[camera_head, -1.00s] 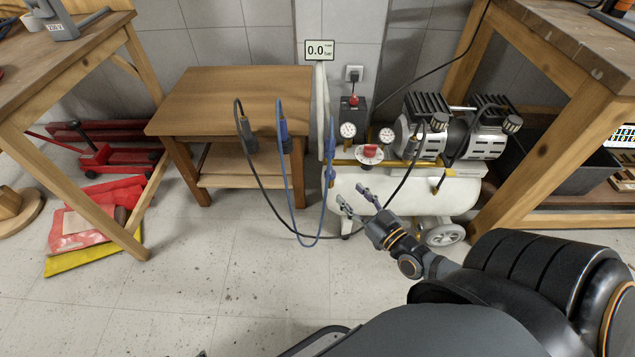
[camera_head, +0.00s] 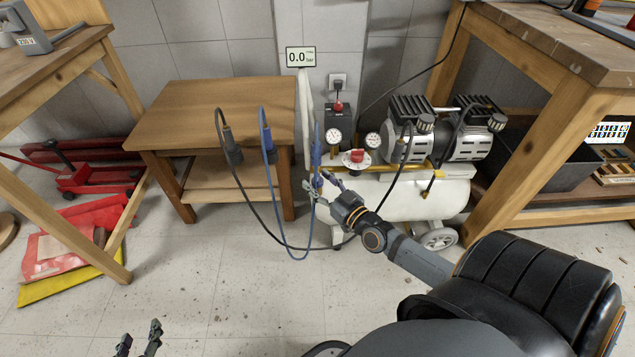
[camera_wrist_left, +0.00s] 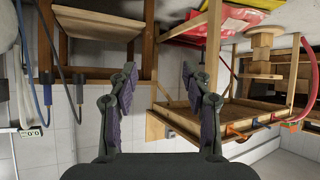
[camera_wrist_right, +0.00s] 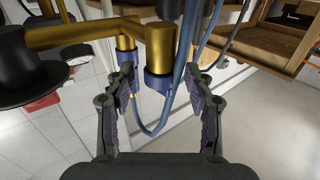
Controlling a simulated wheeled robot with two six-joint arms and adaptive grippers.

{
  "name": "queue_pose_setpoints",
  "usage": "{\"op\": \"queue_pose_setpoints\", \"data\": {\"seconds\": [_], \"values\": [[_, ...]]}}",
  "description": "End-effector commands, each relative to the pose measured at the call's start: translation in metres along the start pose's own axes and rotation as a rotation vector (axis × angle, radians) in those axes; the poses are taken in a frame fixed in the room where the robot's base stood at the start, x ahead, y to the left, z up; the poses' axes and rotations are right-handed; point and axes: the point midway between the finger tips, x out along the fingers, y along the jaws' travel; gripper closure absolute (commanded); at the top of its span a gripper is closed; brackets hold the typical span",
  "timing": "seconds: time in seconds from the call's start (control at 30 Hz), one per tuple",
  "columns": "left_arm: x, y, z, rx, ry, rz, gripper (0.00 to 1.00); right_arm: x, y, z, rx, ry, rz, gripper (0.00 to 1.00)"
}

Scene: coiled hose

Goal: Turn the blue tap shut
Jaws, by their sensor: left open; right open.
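The blue tap (camera_head: 317,182) is at the left end of the white air compressor (camera_head: 400,198), where a blue hose (camera_head: 271,185) joins. My right gripper (camera_head: 318,188) is open at the tap and partly covers it. In the right wrist view, a brass pipe with a blue collar (camera_wrist_right: 158,82) stands between the open fingers (camera_wrist_right: 160,76); I see no grip on it. Which blue part there is the tap's handle, I cannot tell. My left gripper (camera_head: 138,342) is open and empty above the floor at the bottom left, also in the left wrist view (camera_wrist_left: 158,78).
A wooden table (camera_head: 205,105) stands left of the compressor, with hose ends hanging at its front. A black hose (camera_head: 245,200) loops above the floor. The gauge sign (camera_head: 300,57) reads 0.0. Wooden benches flank both sides.

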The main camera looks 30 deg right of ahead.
Motion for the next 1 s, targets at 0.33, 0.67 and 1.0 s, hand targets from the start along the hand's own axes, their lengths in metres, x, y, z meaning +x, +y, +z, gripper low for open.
{"op": "queue_pose_setpoints", "data": {"seconds": [0.33, 0.67, 1.0], "values": [[0.001, -0.001, -0.033, 0.011, 0.124, -0.006, 0.51, 0.010, 0.000, 0.000, 0.001, 0.000, -0.001, 0.46], [0.001, -0.001, -0.033, 0.011, 0.124, -0.006, 0.51, 0.009, 0.000, 0.000, 0.001, 0.000, -0.001, 0.64], [0.001, -0.001, -0.033, 0.012, 0.123, -0.006, 0.51, 0.009, 0.000, 0.000, 0.001, 0.000, -0.001, 1.00]]}}
